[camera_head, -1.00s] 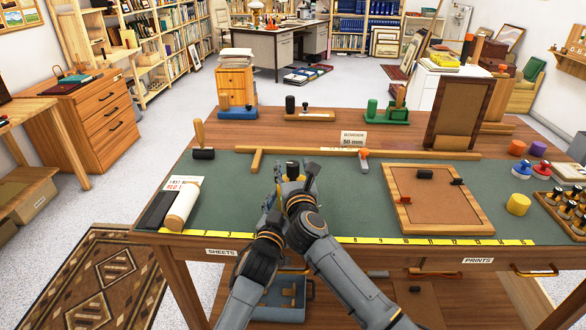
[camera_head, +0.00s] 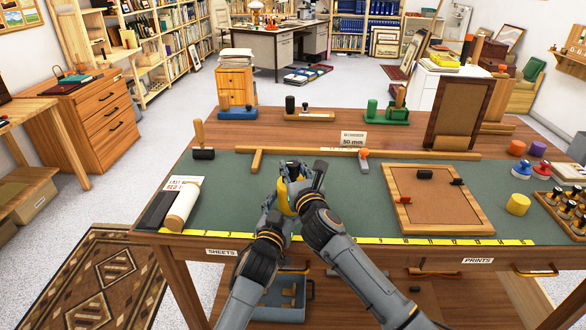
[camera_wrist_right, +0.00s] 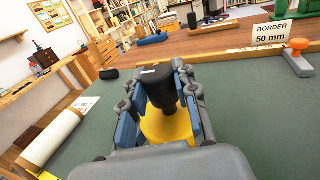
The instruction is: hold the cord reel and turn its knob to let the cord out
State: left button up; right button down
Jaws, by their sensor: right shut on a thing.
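The cord reel has a yellow body (camera_head: 284,199) and a black knob on top. My right gripper (camera_wrist_right: 163,95) is shut on the black knob (camera_wrist_right: 160,86), with its blue-padded fingers on either side. The yellow body (camera_wrist_right: 166,127) shows below the knob in the right wrist view. In the head view my right gripper (camera_head: 303,176) covers much of the reel. My left gripper (camera_head: 271,203) is close against the reel's left side; its fingertips are partly hidden, so its grip cannot be made out. No let-out cord can be made out.
A white roll (camera_head: 181,208) and a dark bar lie to the left on the green mat (camera_head: 350,200). A wooden frame (camera_head: 437,199) lies to the right. A wooden bar (camera_head: 365,153) lies behind. A yellow ruler (camera_head: 400,240) runs along the front edge.

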jog(key=n+y, duration=0.1)
jog(key=n+g+y, duration=0.1)
jog(key=n+y, duration=0.1)
jog(key=y, duration=0.1)
jog(key=shift+r+g, duration=0.25)
jog(key=shift+g, duration=0.05)
jog(key=g+y, duration=0.1)
jog(key=n+y, duration=0.1)
jog(key=n+g+y, duration=0.1)
jog(key=shift+w+d+f+g, duration=0.1)
jog(key=shift+f+g, duration=0.15)
jog(key=shift+g, duration=0.05)
pick_arm(q)
jog(key=shift+c, duration=0.2)
pick_arm(e)
jog(key=n+g+y, duration=0.3)
jog(key=n+g, duration=0.1)
jog(key=shift+w+r+y, duration=0.1)
jog(key=shift+r+y, duration=0.15)
jog(key=shift+y, duration=0.15)
pick_arm(q)
jog(key=shift+f, duration=0.1)
pick_arm(e)
jog(key=shift+n+g+y, duration=0.4)
jog(key=shift+n+g, duration=0.4)
jog(key=shift+g, duration=0.5)
jog(key=shift+s+a+f+n+g, duration=0.1)
jog(key=shift+s+a+n+g, duration=0.15)
jog(key=shift+g, duration=0.35)
jog(key=shift+s, duration=0.1)
